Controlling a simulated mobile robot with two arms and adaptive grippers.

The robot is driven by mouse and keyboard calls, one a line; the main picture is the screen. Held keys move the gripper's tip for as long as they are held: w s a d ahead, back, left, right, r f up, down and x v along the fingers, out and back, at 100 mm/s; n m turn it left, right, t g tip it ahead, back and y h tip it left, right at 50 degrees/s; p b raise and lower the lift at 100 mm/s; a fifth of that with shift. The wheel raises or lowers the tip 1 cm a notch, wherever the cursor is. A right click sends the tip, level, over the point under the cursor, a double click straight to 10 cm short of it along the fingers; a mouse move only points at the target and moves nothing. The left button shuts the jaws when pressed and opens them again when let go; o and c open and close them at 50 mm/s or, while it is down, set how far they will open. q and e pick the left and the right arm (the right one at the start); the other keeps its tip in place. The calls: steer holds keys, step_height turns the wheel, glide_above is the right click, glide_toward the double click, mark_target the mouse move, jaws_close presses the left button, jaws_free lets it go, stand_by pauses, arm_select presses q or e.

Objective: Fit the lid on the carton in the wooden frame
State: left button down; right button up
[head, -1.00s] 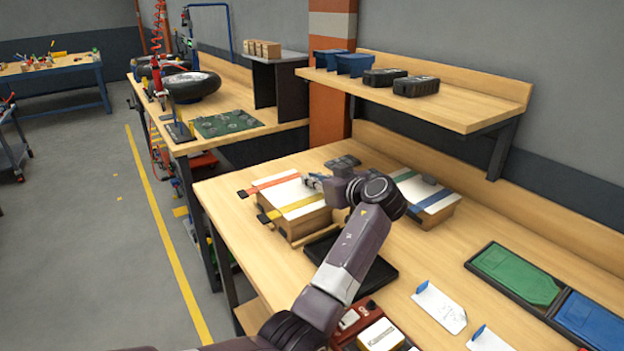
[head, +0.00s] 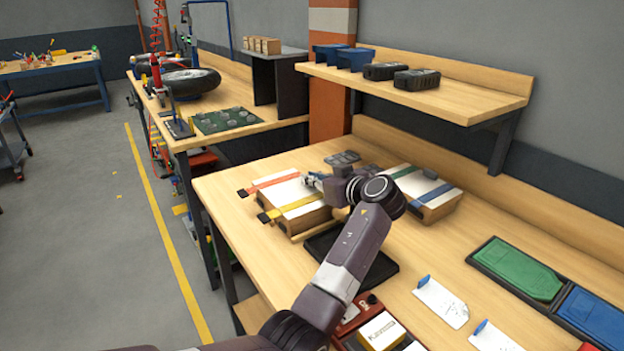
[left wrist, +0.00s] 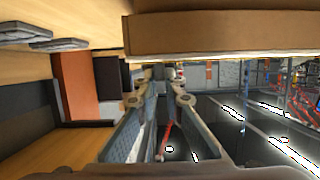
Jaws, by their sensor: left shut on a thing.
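The carton (head: 307,221) is a brown box at the middle of the bench in the head view, with a wooden strip of the frame (head: 313,232) along its near foot. A white lid (head: 289,193) with an orange and a yellow strap lies over its top. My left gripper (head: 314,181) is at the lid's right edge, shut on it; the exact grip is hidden. In the left wrist view the fingers (left wrist: 160,82) point away, close beside a brown cardboard side (left wrist: 220,36). I cannot tell whether the lid is fully seated. My right gripper is out of view.
A second strapped white-topped carton (head: 440,208) stands right of my arm. A black tray (head: 378,277) lies in front. Green (head: 515,268) and blue (head: 592,318) trays are at the right. A shelf (head: 450,103) overhangs the back.

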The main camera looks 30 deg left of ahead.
arm_select(q)
steer(key=shift+f, duration=0.15)
stand_by(0.6)
steer(key=shift+b, duration=0.3)
steer(key=shift+s+f+b, duration=0.1)
steer(key=shift+f+b, duration=0.1)
steer(key=shift+b, duration=0.15)
stand_by(0.3)
steer(key=shift+f, duration=0.1)
steer(key=c, duration=2)
jaws_free()
steer(key=shift+f, duration=0.1)
steer(key=shift+o, duration=0.2)
steer(key=v, duration=0.8)
steer(key=shift+s+a+r, duration=0.25)
steer(key=shift+r, duration=0.2)
